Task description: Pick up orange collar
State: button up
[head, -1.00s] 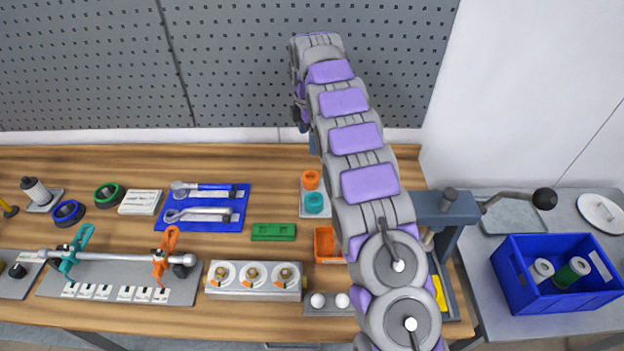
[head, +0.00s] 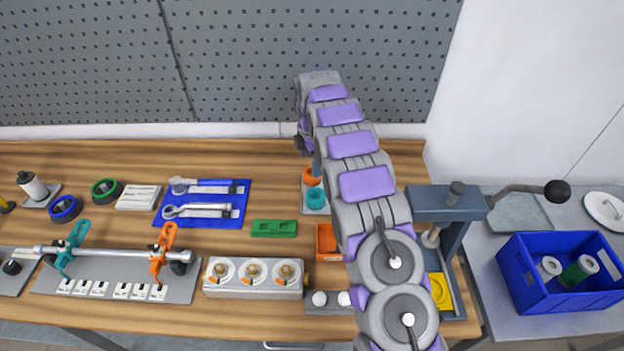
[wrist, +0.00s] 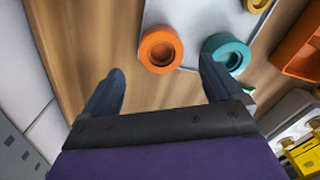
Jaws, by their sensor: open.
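The orange collar (wrist: 161,49) is a short ring with a central hole. In the wrist view it sits on the corner of a light plate, ahead of and between my open fingers. My gripper (wrist: 158,88) is empty, and its fingertips are short of the collar. In the head view the orange collar (head: 312,178) is partly hidden by my arm. The teal collar (wrist: 228,54) lies to its right in the wrist view, near my right fingertip; whether they touch cannot be told. It also shows just in front of the orange one in the head view (head: 315,199).
An orange bin (head: 328,240) and a press (head: 447,205) stand near my arm. A green block (head: 274,228), a blue tool mat (head: 178,220) and a three-dial block (head: 252,288) lie left. A blue crate (head: 522,293) is at the right. A pegboard (head: 240,60) rises behind.

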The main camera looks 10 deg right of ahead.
jog(key=shift+d+f+b, duration=0.2)
jog(key=shift+f+b, duration=0.7)
jog(key=shift+f, duration=2.1)
jog(key=shift+r, duration=0.1)
jog(key=c, duration=1.4)
jog(key=shift+r, duration=0.1)
